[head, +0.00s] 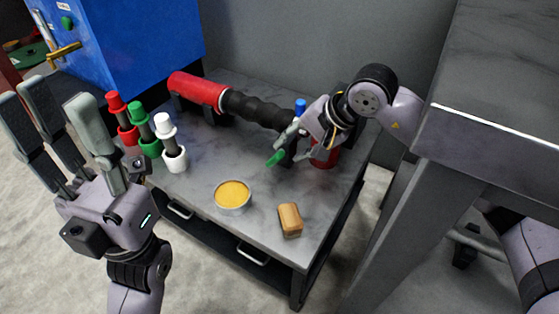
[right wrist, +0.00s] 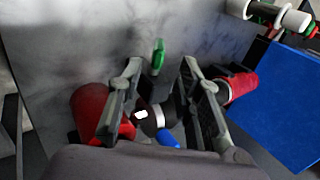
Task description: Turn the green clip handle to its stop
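The green clip handle (head: 277,158) sticks out at the front of a dark fixture at the right end of a black ribbed tube (head: 255,108). In the right wrist view the green handle (right wrist: 158,55) shows between the fingertips, with gaps on both sides. My right gripper (head: 290,142) is open over the fixture, and its fingers (right wrist: 161,68) are apart. A blue knob (head: 300,106) stands behind it and also shows in the right wrist view (right wrist: 168,138). The fixture's body is partly hidden by the gripper. My left gripper (head: 58,105) is open and empty at the left.
A red cylinder (head: 197,90) adjoins the tube, and another red part (head: 325,154) is below my right gripper. Red, green and white capped posts (head: 166,145), a yellow-filled bowl (head: 232,194) and a tan block (head: 290,219) stand on the marble-topped table (head: 205,165). A blue cabinet (head: 150,45) stands behind.

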